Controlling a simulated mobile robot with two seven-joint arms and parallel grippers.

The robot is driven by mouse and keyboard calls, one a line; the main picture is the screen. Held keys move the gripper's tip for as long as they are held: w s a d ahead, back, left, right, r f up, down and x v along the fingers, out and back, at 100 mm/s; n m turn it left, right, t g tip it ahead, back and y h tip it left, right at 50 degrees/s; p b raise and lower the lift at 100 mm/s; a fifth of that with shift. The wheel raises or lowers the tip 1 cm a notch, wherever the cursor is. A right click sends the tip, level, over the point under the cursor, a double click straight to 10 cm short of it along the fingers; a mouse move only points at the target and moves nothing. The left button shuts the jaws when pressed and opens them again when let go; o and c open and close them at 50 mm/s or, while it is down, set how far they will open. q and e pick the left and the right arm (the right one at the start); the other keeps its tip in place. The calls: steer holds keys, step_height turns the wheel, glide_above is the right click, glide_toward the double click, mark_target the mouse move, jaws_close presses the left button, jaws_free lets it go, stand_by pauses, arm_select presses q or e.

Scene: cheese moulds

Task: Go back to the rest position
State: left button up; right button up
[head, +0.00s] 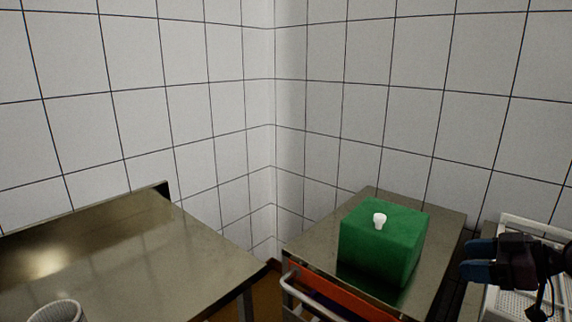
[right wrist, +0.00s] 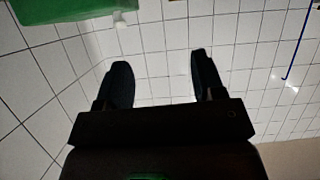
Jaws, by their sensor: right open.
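My right gripper (head: 480,261) is at the right side of the head view, to the right of the green block and apart from it. In the right wrist view its two fingers (right wrist: 163,85) are spread with nothing between them, and tiled wall shows beyond. My left gripper is not in the head view.
A green block (head: 380,250) with a white knob (head: 379,220) on top stands on a metal table (head: 317,235). A white crate (head: 535,228) is behind my right gripper. Another metal table (head: 150,250) at left is mostly bare, with a ribbed white container (head: 58,312) near its front.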

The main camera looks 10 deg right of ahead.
steer(key=s+a+f+m+g+h, duration=0.1)
steer(key=s+a+f+h, duration=0.2)
steer(key=f, duration=0.4)
steer(key=s+a+f+m+g, duration=0.1)
steer(key=s+a+f+g, duration=0.15)
steer(key=s+f, duration=0.35)
steer(key=s+a+f+m+g+h, duration=0.1)
steer(key=s+a+f+h, duration=0.15)
steer(key=f, duration=0.55)
steer(key=s+a+f+m+g+h, duration=0.1)
steer(key=s+a+f+m+h, duration=0.15)
steer(key=s, duration=0.35)
steer(key=s+a+f+m+g+h, duration=0.1)
steer(key=s+a+m+h, duration=0.2)
steer(key=s, duration=0.4)
steer(key=w+f+t+y, duration=0.2)
steer(key=w+f+t, duration=0.5)
steer(key=f, duration=0.3)
steer(key=shift+w+a+f+n+t, duration=0.3)
steer(key=shift+w+a+n+t, duration=0.05)
